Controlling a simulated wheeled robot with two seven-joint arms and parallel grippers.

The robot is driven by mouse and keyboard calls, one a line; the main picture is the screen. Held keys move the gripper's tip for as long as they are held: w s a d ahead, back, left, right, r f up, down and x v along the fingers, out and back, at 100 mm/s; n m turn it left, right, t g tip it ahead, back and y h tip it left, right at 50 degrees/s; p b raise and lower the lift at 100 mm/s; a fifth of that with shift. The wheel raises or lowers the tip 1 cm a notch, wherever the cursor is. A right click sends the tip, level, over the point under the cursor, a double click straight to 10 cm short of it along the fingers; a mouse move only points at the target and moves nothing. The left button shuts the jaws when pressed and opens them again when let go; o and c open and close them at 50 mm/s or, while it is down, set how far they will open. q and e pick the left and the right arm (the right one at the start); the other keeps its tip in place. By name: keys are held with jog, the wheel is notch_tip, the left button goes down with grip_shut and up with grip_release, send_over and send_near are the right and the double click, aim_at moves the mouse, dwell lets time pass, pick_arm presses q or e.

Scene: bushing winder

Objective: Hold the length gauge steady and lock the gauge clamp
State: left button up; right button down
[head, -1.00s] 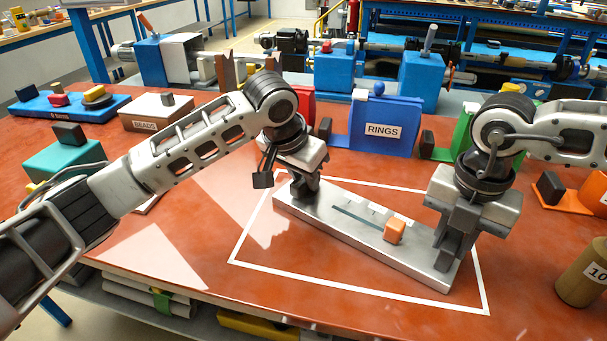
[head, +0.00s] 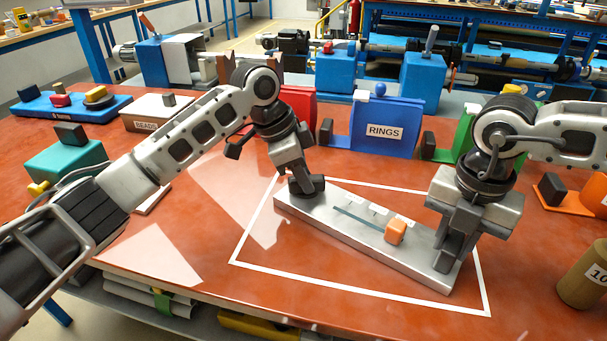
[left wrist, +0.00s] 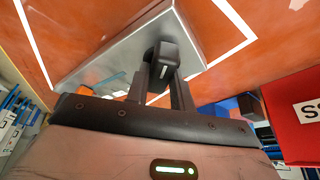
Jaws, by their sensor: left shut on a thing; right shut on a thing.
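The length gauge (head: 345,238) is a long grey metal bar with a slot and pale marks, lying on the table inside a white outline. An orange block (head: 396,232) sits on it toward the right end. My left gripper (head: 301,179) is shut on a black knob (left wrist: 162,56) with a white line, at the gauge's far left end; I take this knob for the gauge clamp. Whether it is locked I cannot tell. My right gripper (head: 451,250) is shut at the gauge's near right end; its fingers hide most of what they grip.
A blue bin marked RINGS (head: 385,130), a red bin (head: 299,112) and a green one (head: 462,135) stand behind the gauge. A tan cylinder (head: 582,280) stands at the right. The red table is clear in front of the gauge.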

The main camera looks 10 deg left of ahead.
pick_arm(q)
jog(key=m+g, duration=0.1)
jog(key=m, duration=0.3)
jog(key=shift+w+m+g, duration=0.15)
jog(key=shift+m+g, duration=0.15)
jog(key=shift+g, duration=0.1)
jog(key=shift+m+g, duration=0.8)
jog(key=shift+m, duration=1.2)
jog(key=o, duration=1)
jog(key=v, duration=1.2)
jog(key=shift+d, duration=0.1)
